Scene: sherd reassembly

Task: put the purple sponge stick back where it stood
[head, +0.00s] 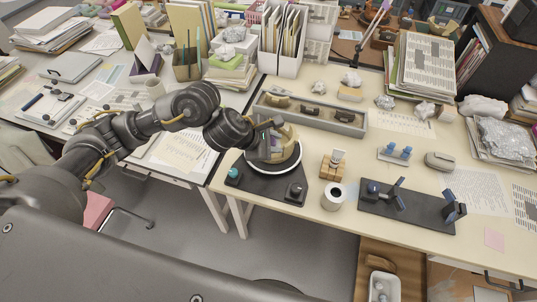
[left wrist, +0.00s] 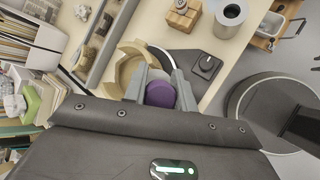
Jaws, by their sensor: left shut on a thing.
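The purple sponge stick shows in the left wrist view as a rounded purple head (left wrist: 160,94) between my left fingers. My left gripper (left wrist: 160,85) is shut on it. In the head view this gripper (head: 268,126) is over the tan curved pot piece (head: 288,135) on the round white-rimmed turntable (head: 290,163). The stick itself cannot be made out in the head view. The tan piece also shows close beside the fingers in the left wrist view (left wrist: 127,66). A wooden block (head: 331,169) stands right of the turntable. My right gripper is in neither view.
The turntable's dark base (head: 262,186) carries a knob (head: 295,191). A white cylinder (head: 333,196) stands near the block. A grey tray (head: 350,129) of sherds lies behind. A dark board with clamps (head: 415,214) and a small stand with blue pieces (head: 396,154) are to the right.

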